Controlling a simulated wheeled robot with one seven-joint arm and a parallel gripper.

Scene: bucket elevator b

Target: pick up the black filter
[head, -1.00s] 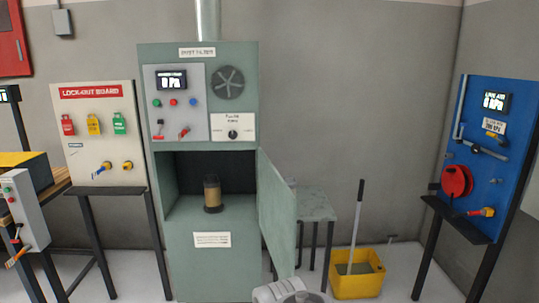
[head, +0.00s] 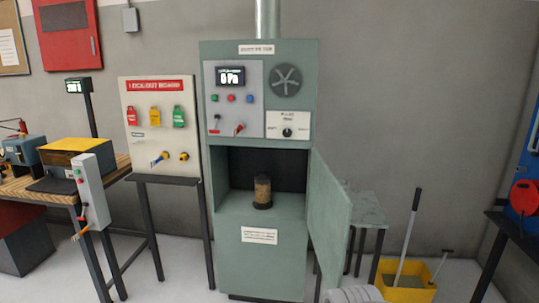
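The filter (head: 263,190) is a small upright cylinder with a tan-brown middle and black ends. It stands on the floor of the open compartment in the green dust filter cabinet (head: 228,248). The cabinet door (head: 329,228) is swung open to the right. No wholly black filter shows. A pale rounded part of my arm shows at the bottom edge, below the door. My gripper itself is not in view.
A lock-out board (head: 152,125) stands left of the cabinet, beside a wooden bench (head: 18,188). A grey-green table (head: 366,208) is behind the door. A yellow mop bucket (head: 405,282) stands to the right, near a blue panel (head: 528,165).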

